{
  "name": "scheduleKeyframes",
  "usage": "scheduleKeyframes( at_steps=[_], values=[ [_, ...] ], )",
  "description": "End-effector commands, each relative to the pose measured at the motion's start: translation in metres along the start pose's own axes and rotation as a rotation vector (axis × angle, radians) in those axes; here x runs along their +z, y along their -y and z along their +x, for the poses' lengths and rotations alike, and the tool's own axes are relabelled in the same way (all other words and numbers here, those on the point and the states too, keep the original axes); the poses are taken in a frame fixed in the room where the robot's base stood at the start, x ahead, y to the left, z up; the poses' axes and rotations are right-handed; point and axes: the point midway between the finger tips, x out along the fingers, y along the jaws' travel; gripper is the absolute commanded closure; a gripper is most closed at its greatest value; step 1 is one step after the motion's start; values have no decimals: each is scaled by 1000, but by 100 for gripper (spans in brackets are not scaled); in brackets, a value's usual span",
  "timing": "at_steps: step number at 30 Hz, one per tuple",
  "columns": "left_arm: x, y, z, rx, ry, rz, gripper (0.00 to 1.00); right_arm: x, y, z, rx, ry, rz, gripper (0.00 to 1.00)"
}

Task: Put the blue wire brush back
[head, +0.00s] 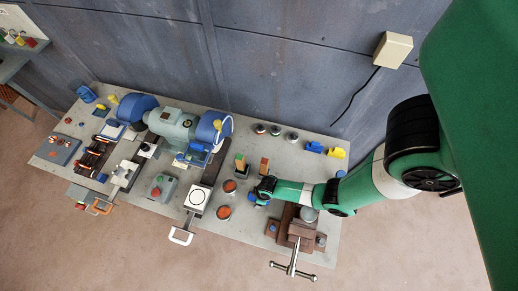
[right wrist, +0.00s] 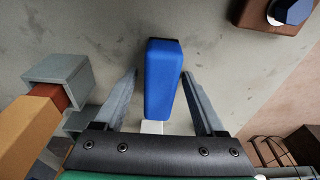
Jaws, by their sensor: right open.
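A blue block-shaped piece (right wrist: 161,78), which looks like the blue wire brush's handle, lies over the grey bench in the right wrist view. It has a dark far end and a small pale part at its near end. My right gripper (right wrist: 160,90) is open, with one finger on each side of the blue piece and a gap on both sides. In the head view my right gripper (head: 258,194) is low over the bench, left of the vise, and mostly hides the brush. My left gripper is not in view.
Grey holders with upright coloured pieces (head: 264,165) stand just behind my right gripper; one grey holder (right wrist: 70,75) is close to the left finger. Orange-filled round tins (head: 224,212) lie to the left. A vise (head: 300,235) stands to the right, and a bench grinder (head: 175,124) at the back left.

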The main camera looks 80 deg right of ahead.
Motion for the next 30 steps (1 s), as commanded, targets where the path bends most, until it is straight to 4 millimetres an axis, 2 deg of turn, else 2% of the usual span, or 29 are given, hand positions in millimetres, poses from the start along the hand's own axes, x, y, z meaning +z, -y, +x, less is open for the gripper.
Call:
scheduleKeyframes(
  at_steps=[5,12,17,30],
  values=[
    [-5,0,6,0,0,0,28,-1,0,-8,0,-1,0,28],
    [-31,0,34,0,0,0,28,-2,0,-53,0,0,0,28],
    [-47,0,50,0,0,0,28,-1,0,-76,0,0,0,28],
    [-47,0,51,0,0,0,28,0,0,-77,0,0,0,28]
  ],
)
